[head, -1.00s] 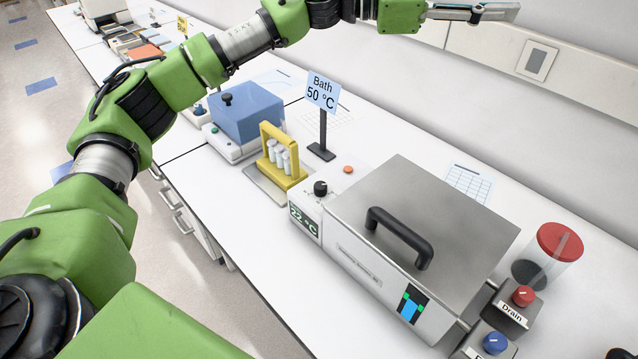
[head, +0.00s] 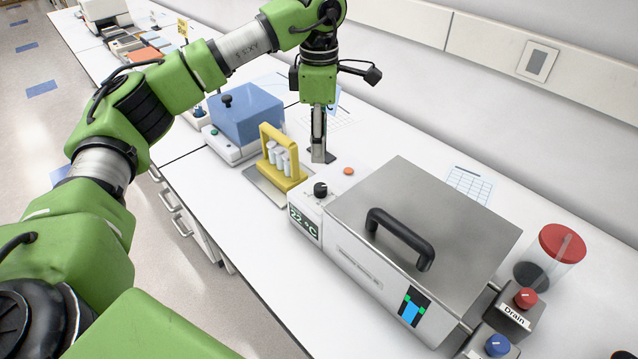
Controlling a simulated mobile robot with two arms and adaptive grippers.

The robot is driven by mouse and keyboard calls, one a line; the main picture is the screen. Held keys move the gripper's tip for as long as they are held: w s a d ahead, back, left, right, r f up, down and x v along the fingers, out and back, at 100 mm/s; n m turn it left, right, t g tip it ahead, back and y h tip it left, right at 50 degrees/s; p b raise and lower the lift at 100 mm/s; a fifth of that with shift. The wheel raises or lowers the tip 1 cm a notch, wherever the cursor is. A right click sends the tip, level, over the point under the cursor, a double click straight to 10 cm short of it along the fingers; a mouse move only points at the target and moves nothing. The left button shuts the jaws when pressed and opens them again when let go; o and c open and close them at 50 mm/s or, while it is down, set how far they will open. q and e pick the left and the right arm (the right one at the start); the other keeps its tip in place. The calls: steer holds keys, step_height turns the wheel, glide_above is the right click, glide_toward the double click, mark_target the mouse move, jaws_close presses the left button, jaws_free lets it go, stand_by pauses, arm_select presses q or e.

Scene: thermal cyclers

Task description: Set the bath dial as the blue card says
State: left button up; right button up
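The water bath (head: 352,250) stands on the bench with its grey lid (head: 430,215) closed. Its black dial (head: 320,190) sits on the top at the left end, above a display (head: 303,225) reading 22 °C. The blue card (head: 334,97) is mostly hidden behind my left gripper; earlier it read "Bath 50 °C". My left gripper (head: 318,157) points down above the bench, behind and above the dial, and apart from it. Its fingers appear close together, seen nearly edge-on, so I cannot tell whether they are open. My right gripper is not in view.
A yellow rack (head: 266,135) with white tubes stands left of the bath, and a blue-lidded device (head: 247,112) beyond it. An orange button (head: 348,171) is near the dial. A red Drain knob (head: 525,297), blue knob (head: 497,344) and red-capped jar (head: 562,243) stand at the right.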

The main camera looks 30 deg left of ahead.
mark_target(319, 186)
arm_select(q)
step_height(319, 186, down, 12)
steer(key=shift+f+p, duration=0.25)
steer(key=shift+p, duration=0.6)
